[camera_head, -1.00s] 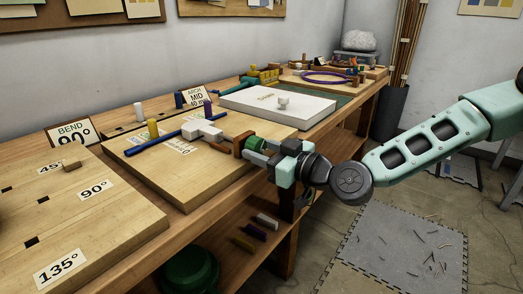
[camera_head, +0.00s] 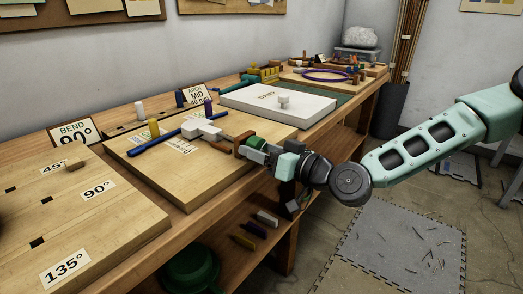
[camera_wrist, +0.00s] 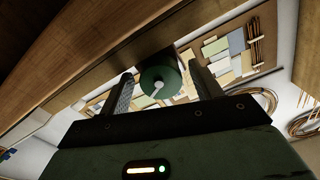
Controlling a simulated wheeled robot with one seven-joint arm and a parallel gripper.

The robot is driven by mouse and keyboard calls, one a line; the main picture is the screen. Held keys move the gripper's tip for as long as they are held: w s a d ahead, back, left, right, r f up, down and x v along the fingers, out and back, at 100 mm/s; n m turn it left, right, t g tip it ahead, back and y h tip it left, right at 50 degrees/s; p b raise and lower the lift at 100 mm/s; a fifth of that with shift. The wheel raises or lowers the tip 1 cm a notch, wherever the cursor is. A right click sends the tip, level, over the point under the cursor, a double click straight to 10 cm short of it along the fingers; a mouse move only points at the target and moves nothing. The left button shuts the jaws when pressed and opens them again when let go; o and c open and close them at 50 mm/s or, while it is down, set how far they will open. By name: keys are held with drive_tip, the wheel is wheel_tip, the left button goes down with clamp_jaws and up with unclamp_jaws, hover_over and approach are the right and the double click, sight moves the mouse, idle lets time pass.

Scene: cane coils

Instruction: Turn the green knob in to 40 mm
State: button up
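The green knob (camera_head: 257,143) sits at the right end of a sliding jig, outside a brown block (camera_head: 242,140). A white pusher piece (camera_head: 203,130) lies on the board to its left, next to a blue rod (camera_head: 155,138). My gripper (camera_head: 263,152) is at the knob from the right. In the wrist view the knob (camera_wrist: 160,82) shows its round face with a pale mark. My gripper's fingers (camera_wrist: 159,76) stand on either side of it with visible gaps, so they look open. A small sign (camera_head: 196,95) reads "ARCH MID 40 mm".
A white slab (camera_head: 278,103) lies behind the jig. A bend board (camera_head: 75,215) with angle labels is at the left. Open floor (camera_head: 395,235) lies right of the bench.

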drive_tip(key=p+v, duration=1.2)
drive_tip(key=v, duration=0.5)
drive_tip(key=shift+p, duration=0.3)
drive_tip(key=shift+s+d, duration=0.15)
drive_tip(key=shift+s, duration=0.05)
